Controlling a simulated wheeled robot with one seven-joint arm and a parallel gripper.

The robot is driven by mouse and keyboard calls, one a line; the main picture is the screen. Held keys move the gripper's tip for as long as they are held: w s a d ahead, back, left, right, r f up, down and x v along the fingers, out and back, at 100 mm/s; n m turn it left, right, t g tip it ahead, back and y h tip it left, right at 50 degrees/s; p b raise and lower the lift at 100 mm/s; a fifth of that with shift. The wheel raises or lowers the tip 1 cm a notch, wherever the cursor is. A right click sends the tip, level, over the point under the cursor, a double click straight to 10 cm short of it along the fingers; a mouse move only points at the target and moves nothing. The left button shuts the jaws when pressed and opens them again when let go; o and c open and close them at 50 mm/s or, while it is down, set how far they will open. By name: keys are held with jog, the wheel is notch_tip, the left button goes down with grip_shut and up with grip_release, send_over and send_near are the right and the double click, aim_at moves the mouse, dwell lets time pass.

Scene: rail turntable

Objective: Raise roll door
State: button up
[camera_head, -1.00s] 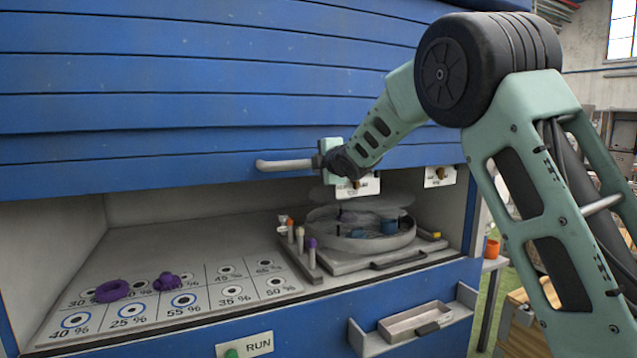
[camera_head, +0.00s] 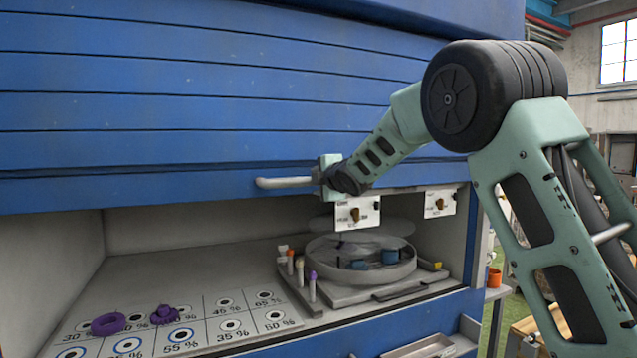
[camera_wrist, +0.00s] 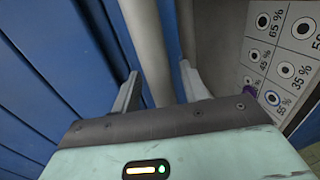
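The blue slatted roll door (camera_head: 190,110) fills the upper part of the head view. Its lower edge hangs above the lit work bay, which is open below. A grey bar handle (camera_head: 282,183) sticks out low on the door. My gripper (camera_head: 324,177) is at the handle's right end. In the wrist view, my gripper's two fingers (camera_wrist: 160,88) are drawn in on either side of the handle bar (camera_wrist: 148,50), which runs between them.
Inside the bay stand a round turntable (camera_head: 360,262) with small parts and a floor with percent-marked circles (camera_head: 230,325). Purple pieces (camera_head: 108,323) lie at the left. Control plates (camera_head: 357,213) hang behind the opening. An orange cup (camera_head: 494,277) stands outside at right.

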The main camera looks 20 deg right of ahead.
jog(key=shift+s, duration=0.1)
jog(key=s+r+b, duration=0.3)
jog(key=s+b, duration=0.3)
jog(key=s, duration=1.1)
jog(key=shift+r+b, duration=0.15)
jog(key=shift+b, duration=0.25)
jog(key=s+a+f+m+g+y+p, duration=0.1)
jog(key=s+a+f+m+g, duration=0.25)
jog(key=s+a+f, duration=0.4)
jog(key=s+a+f+m+g+y+p, duration=0.15)
jog(key=s+a+f+g, duration=0.35)
jog(key=a+f, duration=0.55)
jog(key=s+a+f+m+g, duration=0.1)
jog(key=s+f, duration=0.3)
jog(key=s, duration=0.4)
jog(key=s+a+f+m+g+h+p, duration=0.1)
jog(key=s+f+g, duration=0.3)
jog(key=s, duration=0.4)
jog(key=s+f+m+g+h, duration=0.1)
jog(key=s+f+m+g, duration=0.1)
jog(key=s, duration=0.6)
notch_tip(320, 180, down, 3)
jog(key=shift+s+a+r+m, duration=0.2)
jog(key=shift+s+a+m, duration=0.2)
jog(key=shift+m, duration=0.3)
